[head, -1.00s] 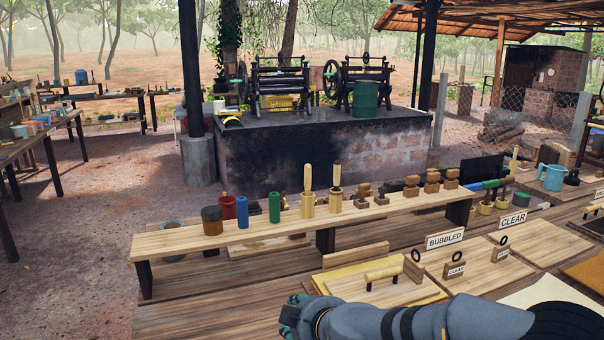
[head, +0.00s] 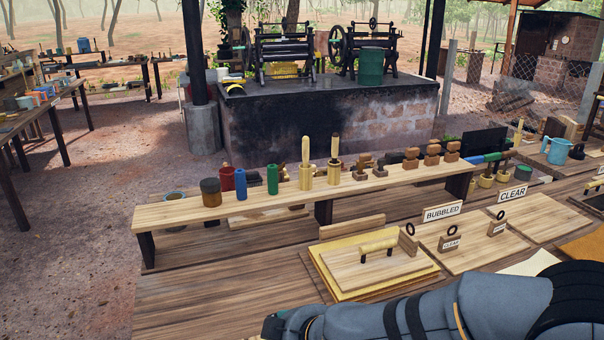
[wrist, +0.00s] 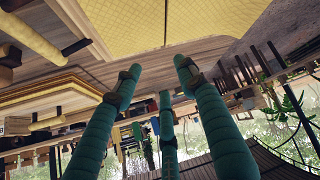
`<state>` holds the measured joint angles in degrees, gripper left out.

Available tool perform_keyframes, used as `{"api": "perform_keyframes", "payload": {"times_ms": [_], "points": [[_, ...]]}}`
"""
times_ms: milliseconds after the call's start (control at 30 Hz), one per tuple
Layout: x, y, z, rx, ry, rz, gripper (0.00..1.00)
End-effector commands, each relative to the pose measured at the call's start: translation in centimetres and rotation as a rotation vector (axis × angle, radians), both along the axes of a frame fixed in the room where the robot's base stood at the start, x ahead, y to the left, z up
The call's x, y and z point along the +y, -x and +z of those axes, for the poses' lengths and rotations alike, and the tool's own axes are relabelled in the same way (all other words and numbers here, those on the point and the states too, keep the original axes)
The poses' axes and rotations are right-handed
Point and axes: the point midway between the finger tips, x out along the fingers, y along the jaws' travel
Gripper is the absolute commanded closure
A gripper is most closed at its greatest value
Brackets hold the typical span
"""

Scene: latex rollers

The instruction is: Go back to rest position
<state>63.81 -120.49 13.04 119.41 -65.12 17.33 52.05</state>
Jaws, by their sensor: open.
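My gripper (wrist: 158,76) shows in the wrist view with its teal fingers spread apart and nothing between them. In the head view my grey arm crosses the bottom edge, and the gripper end is mostly cut off at the bottom. A wooden board with a pale rod handle (head: 378,245) lies on a yellow sheet (head: 322,262) on the bench, just beyond my arm and apart from it. In the wrist view a quilted yellow sheet (wrist: 150,18) lies beyond the fingertips.
A raised plank shelf (head: 170,217) carries a brown jar (head: 210,192), coloured cylinders, brushes and stamps. Signs reading BUBBLED (head: 443,212) and CLEAR (head: 513,194) stand by boards at right. Roller machines stand on a block behind. The bench's left part (head: 210,305) is clear.

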Motion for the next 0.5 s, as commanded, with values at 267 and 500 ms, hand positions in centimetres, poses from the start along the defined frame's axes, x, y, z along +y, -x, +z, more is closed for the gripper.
{"api": "perform_keyframes", "payload": {"times_ms": [267,500], "points": [[-0.5,2.6,-3.7,0.011,0.113,0.091,0.59],[-1.0,4.0,-5.4,0.015,0.170,0.141,0.59]]}}
